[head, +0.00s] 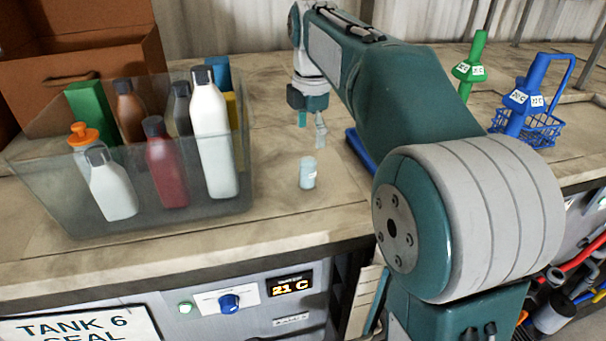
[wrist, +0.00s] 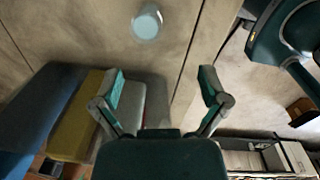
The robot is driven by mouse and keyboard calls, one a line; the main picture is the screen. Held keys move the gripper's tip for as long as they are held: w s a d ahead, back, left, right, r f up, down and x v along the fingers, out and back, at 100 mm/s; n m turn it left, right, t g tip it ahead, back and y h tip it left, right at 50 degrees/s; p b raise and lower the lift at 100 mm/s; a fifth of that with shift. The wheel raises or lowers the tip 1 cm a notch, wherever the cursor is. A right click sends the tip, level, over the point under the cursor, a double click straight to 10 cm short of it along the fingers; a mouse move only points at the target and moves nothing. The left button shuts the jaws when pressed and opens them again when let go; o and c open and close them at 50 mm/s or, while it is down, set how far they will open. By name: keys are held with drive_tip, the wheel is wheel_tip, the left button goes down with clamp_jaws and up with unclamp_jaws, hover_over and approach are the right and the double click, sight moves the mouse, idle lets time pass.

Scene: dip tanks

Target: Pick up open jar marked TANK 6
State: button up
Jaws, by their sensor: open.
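A small pale-blue jar (head: 308,172) stands upright on the bench top, right of a clear bin, in the head view. Its label is too small to read. In the wrist view the jar (wrist: 147,22) shows near the top edge, ahead of the fingertips and apart from them. My gripper (head: 311,121) is open and empty above the bench, behind the jar in the head view. In the wrist view my gripper (wrist: 162,85) has its two fingers spread wide, with bottles of the bin beneath the left one.
The clear bin (head: 90,205) holds several bottles and boxes. A panel below reads 21 C beside a TANK 6 sign (head: 80,328). Bench around the jar is clear.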

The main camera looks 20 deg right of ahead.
sight(307, 172)
drive_tip(key=f, duration=0.2)
drive_tip(key=w+f+n, duration=0.1)
drive_tip(key=f, duration=0.1)
drive_tip(key=w+f+n, duration=0.1)
drive_tip(key=shift+w+d+f+g, duration=0.1)
drive_tip(key=shift+w+f+g, duration=0.2)
drive_tip(key=shift+f, duration=0.1)
wheel_tip(307, 172, down, 5)
drive_tip(key=shift+s+f, duration=0.1)
drive_tip(key=shift+f, duration=0.2)
clamp_jaws()
